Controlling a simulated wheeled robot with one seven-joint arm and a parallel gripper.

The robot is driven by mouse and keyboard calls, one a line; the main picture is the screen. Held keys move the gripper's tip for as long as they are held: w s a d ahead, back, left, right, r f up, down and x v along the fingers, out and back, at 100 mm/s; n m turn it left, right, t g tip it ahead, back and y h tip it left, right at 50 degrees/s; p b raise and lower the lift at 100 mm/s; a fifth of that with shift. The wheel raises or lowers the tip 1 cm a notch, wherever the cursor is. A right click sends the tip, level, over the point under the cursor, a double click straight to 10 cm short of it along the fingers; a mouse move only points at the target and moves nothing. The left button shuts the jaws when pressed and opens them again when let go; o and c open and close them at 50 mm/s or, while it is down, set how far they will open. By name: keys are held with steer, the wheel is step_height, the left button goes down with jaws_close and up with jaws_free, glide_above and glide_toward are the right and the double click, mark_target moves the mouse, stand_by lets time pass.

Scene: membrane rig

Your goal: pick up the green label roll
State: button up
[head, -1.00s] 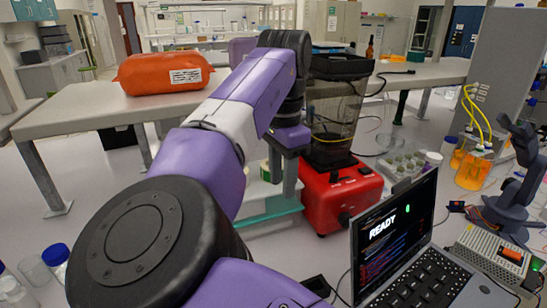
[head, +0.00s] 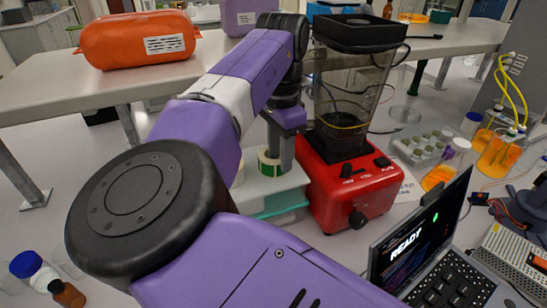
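The green label roll (head: 268,163) is a white roll with a green band and a pale brown core. It sits on a white-topped box (head: 262,187) with a teal lower part, left of the red blender base. My gripper (head: 281,165) points down at the roll's right side, and its dark fingers cover part of the roll. The fingers overlap in this view, so I cannot tell how far apart they are or whether they touch the roll.
The blender's red base (head: 352,187) and clear jar (head: 348,90) stand close on the right of my gripper. An open laptop (head: 420,245) is at the front right. A grey bench (head: 60,105) with an orange bag (head: 140,40) is behind.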

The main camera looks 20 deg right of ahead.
mark_target(279, 160)
steer(key=shift+a+f, duration=0.1)
steer(key=shift+f, duration=1.4)
steer(key=shift+c, duration=0.2)
jaws_close()
steer(key=shift+r, duration=0.1)
step_height(279, 160, up, 28)
steer(key=shift+a, duration=0.15)
